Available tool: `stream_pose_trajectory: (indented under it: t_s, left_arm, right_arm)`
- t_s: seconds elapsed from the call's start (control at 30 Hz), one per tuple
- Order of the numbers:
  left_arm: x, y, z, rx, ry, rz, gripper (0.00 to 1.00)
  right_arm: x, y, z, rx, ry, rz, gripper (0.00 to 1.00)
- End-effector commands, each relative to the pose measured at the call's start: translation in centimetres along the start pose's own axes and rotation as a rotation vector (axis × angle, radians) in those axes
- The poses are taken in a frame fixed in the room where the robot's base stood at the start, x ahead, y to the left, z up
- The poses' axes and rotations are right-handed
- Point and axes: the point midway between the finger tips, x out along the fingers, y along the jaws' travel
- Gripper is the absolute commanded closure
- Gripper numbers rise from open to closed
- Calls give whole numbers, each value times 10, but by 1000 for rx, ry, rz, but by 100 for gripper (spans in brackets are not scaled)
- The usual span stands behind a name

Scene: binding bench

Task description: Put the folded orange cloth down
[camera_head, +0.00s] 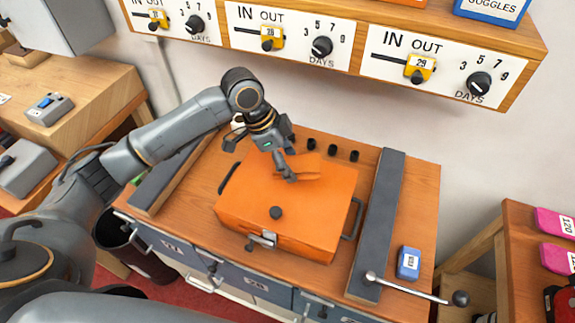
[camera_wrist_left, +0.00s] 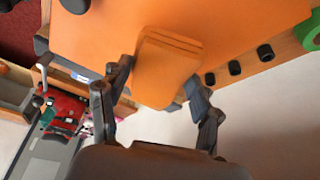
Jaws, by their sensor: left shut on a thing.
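The folded orange cloth (camera_head: 311,168) is a small, flat, layered pad at the far part of the orange box, much the same colour as its lid. My left gripper (camera_head: 287,172) is shut on it, coming down from above. In the left wrist view the cloth (camera_wrist_left: 166,72) sits between the two dark fingers of the left gripper (camera_wrist_left: 160,88). The orange box (camera_head: 315,220) is closed, with a dark knob on its lid, a front latch and side handles. I cannot tell whether the cloth touches the lid. My right gripper is not in view.
The box stands on a wooden bench (camera_head: 420,190) between two dark grey rails (camera_head: 380,225). Several black pegs (camera_head: 332,151) stand behind it. A blue block (camera_head: 408,263) and a ball-ended lever (camera_head: 415,290) are at the right. An IN/OUT panel (camera_head: 440,60) hangs above.

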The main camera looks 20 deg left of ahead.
Motion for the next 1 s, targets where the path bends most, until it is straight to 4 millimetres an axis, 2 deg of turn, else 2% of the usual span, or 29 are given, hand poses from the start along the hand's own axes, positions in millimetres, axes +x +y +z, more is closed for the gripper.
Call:
stream_pose_trajectory:
  t_s: [0.13, 0.23, 0.4, 0.77, 0.8, 0.87, 1.0]
  left_arm:
    - [9, -8, 6, -2, -2, 1, 64]
    - [21, -7, 11, -2, -2, 4, 64]
    - [36, -7, 17, 0, -1, 1, 64]
    - [40, -7, 18, 0, 0, 0, 64]
    - [40, -8, 18, 1, 0, -1, 29]
    - [40, -8, 18, 1, 0, -1, 16]
    - [39, -8, 18, 1, 0, -1, 14]
  right_arm:
    - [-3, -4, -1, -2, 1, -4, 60]
    - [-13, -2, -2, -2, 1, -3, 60]
    - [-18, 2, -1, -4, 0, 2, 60]
    - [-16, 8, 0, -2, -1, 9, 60]
    - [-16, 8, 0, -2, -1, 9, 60]
    - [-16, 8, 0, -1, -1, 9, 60]
    - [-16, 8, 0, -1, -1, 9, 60]
